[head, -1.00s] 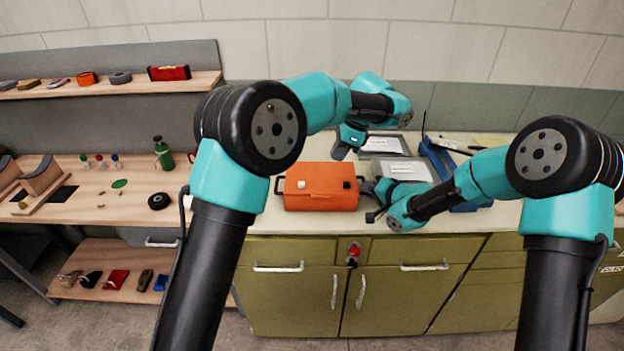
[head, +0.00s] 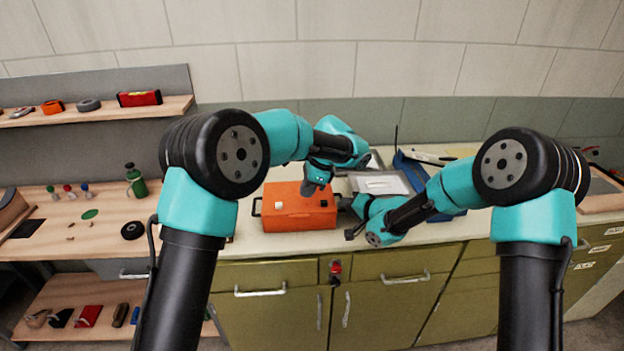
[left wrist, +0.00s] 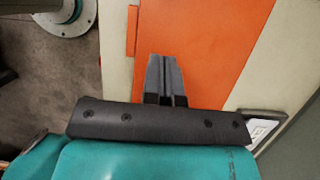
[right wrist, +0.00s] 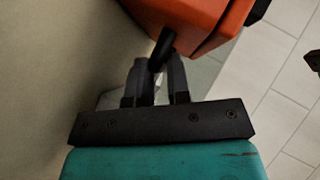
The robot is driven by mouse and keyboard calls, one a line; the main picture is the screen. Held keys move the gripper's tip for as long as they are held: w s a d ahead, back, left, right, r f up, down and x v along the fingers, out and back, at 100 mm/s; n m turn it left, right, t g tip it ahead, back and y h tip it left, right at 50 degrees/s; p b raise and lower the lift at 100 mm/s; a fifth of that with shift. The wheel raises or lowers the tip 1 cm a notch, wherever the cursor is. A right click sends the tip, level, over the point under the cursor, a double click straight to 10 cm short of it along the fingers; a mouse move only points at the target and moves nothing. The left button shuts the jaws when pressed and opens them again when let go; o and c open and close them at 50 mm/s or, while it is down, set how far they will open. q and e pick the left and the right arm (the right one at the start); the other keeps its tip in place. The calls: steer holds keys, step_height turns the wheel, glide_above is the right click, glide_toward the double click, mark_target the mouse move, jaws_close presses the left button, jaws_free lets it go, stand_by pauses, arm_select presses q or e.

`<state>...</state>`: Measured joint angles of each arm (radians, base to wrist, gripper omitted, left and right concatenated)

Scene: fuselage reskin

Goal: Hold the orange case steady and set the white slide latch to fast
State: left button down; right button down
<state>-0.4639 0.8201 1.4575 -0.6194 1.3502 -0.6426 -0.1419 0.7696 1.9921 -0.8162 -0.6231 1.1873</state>
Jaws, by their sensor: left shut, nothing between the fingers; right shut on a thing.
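The orange case (head: 290,218) lies on the counter, a black handle at each end. The white slide latch (head: 278,203) shows as a small pale spot at the left of its front; its setting is too small to read. A dark latch (head: 323,203) sits at the right. My left gripper (head: 312,192) is shut and empty, over the case's top; in the left wrist view its fingertips (left wrist: 163,60) lie over plain orange surface, with no latch visible. My right gripper (right wrist: 157,65) is shut on the case's right-end black handle (right wrist: 162,45).
Grey trays with pale labels (head: 380,183) and a blue holder (head: 425,172) stand to the right of the case. A red knob (head: 336,267) is on the cabinet front below. A side bench (head: 75,225) at left holds a green bottle (head: 136,180).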

mark_target(280, 204)
arm_select(q)
steer(key=x, duration=0.3)
arm_select(e)
steer(key=shift+s+f, duration=0.15)
steer(key=shift+f, duration=0.15)
arm_select(q)
steer(key=shift+s+a+f, duration=0.1)
steer(key=shift+s+a, duration=0.1)
steer(key=shift+a, duration=1.05)
steer(key=shift+s+a, duration=0.1)
steer(key=shift+a, duration=0.7)
steer(key=shift+a, duration=0.1)
steer(key=shift+s+a, duration=0.2)
steer(key=shift+a, duration=0.8)
steer(key=shift+d+f, duration=0.1)
